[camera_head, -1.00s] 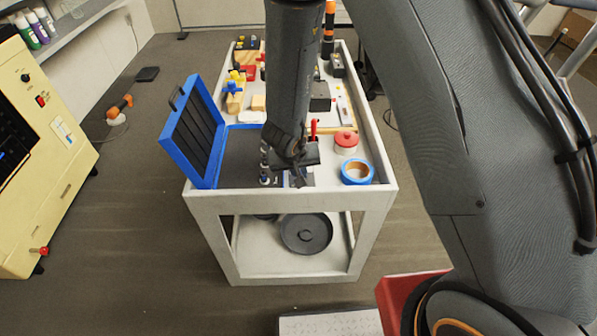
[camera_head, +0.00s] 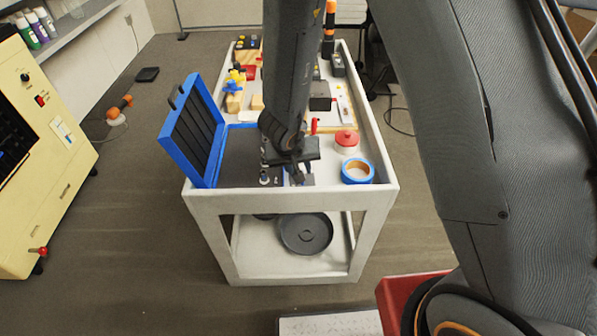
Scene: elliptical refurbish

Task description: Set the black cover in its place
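A round black disc, likely the black cover (camera_head: 305,238), lies on the lower shelf of the white cart (camera_head: 290,203). Part of another dark round shape shows behind it to the left. My gripper (camera_head: 299,179) is over the near end of the cart's top, beside the open blue case (camera_head: 189,152). The gripper is small and dark here, and my wrist hides part of it. I cannot tell whether its fingers are open or hold anything. Small metal parts (camera_head: 264,179) stand just left of it.
A blue tape roll (camera_head: 358,172) and a red-lidded white jar (camera_head: 346,142) stand right of my gripper. Wooden blocks and small items fill the cart's far part. A cream machine (camera_head: 45,150) stands at the left. The cart has a raised rim.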

